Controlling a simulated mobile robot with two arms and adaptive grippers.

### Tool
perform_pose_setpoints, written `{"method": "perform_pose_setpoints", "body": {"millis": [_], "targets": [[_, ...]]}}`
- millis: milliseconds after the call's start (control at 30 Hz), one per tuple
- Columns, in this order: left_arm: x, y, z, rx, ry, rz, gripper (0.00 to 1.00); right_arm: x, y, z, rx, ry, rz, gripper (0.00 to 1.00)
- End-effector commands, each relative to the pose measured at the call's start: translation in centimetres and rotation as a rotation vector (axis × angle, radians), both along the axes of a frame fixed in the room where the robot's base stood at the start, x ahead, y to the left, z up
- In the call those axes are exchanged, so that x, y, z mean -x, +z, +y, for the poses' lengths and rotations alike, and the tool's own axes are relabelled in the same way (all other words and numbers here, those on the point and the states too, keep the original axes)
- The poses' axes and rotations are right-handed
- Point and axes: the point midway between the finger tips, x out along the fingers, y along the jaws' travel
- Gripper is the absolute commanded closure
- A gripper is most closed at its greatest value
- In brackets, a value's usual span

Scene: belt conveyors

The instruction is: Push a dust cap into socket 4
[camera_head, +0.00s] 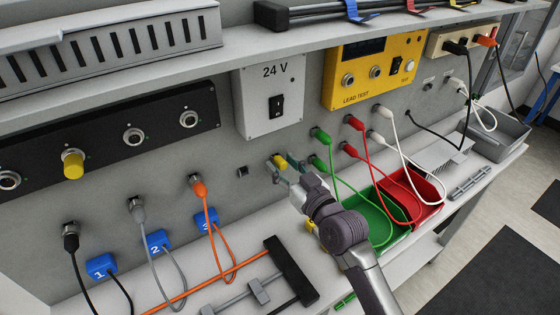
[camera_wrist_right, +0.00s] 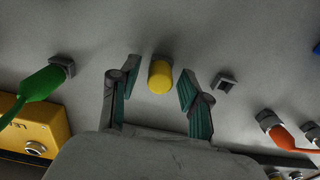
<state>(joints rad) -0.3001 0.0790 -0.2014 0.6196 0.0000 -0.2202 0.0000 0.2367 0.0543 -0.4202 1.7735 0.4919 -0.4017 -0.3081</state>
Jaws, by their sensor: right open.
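A yellow dust cap (camera_head: 280,161) sits at a socket on the grey wall panel, right of the orange plug; it also shows in the right wrist view (camera_wrist_right: 160,77), with a grey collar behind it. My right gripper (camera_head: 284,171) is open, with one finger on each side of the cap. In the wrist view, gaps show between the cap and both fingers (camera_wrist_right: 159,74). I cannot tell how deep the cap sits. No number is readable at this socket. My left gripper is not in view.
A small dark square fitting (camera_head: 243,172) is left of the cap. Orange (camera_head: 198,187), grey (camera_head: 137,206) and green (camera_head: 319,135) plugs with hanging leads flank the area. Green (camera_head: 377,228) and red (camera_head: 425,191) bins stand on the bench. Another yellow cap (camera_head: 73,164) is on the black panel.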

Motion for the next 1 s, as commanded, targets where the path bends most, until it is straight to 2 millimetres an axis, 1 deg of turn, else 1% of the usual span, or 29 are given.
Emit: {"method": "perform_pose_setpoints", "body": {"millis": [67,100,367,867,1000], "targets": [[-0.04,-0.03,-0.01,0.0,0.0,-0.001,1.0,-0.01,-0.02,0.01,0.0,0.0,0.0,0.53],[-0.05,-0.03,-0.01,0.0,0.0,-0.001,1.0,-0.01,-0.02,0.01,0.0,0.0,0.0,0.56],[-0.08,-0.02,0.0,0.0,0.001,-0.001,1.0,0.0,-0.01,0.01,0.001,0.0,-0.001,1.0],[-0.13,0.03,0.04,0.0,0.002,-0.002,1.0,0.09,0.0,-0.07,0.001,0.0,-0.001,1.0],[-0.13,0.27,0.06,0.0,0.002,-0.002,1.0,0.42,0.03,-0.33,0.002,-0.001,-0.001,1.0]]}}
